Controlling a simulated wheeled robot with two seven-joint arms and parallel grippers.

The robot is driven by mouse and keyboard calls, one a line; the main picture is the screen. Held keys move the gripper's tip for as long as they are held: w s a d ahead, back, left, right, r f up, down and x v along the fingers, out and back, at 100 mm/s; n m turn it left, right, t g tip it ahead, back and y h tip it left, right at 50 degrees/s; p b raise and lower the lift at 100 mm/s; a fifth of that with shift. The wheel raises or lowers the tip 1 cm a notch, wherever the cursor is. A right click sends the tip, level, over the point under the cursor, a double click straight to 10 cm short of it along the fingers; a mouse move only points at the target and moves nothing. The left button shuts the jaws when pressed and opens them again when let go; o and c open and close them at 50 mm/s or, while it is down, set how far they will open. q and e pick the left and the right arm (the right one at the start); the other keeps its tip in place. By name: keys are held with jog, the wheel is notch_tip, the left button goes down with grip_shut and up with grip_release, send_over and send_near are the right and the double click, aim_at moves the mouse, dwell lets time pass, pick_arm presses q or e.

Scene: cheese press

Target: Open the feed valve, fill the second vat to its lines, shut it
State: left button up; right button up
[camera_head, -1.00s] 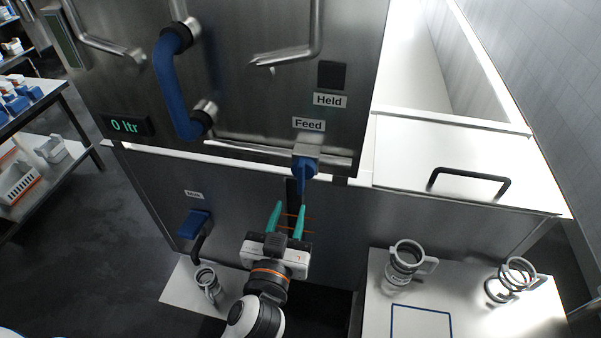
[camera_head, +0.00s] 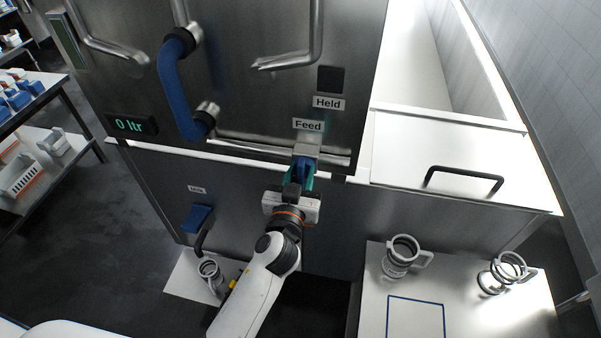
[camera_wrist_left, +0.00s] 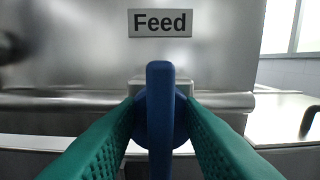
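The feed valve is a blue lever (camera_head: 303,168) below the "Feed" label (camera_head: 308,125) on the steel housing. A green display (camera_head: 130,125) reads "0 ltr". I cannot tell which vessel is the second vat; a white open basin (camera_head: 410,60) lies behind at the right. My right gripper is not in view.
A second blue valve (camera_head: 197,217) hangs at lower left above a grey jug (camera_head: 210,272). Two more grey handled vessels stand on the right table (camera_head: 375,300), near a blue-outlined rectangle. A blue handle (camera_head: 174,85) and steel pipes project from the housing. Shelves stand far left.

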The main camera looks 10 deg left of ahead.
pick_arm(q)
jog(key=c, duration=0.6)
jog(key=m, duration=0.5)
jog(key=shift+d+m, duration=0.2)
jog(key=shift+m, duration=0.2)
jog(key=m, duration=0.6)
jog(key=shift+d+f, duration=0.15)
jog(key=shift+f, duration=0.05)
jog(key=o, duration=0.7)
jog(key=shift+s+f, duration=0.1)
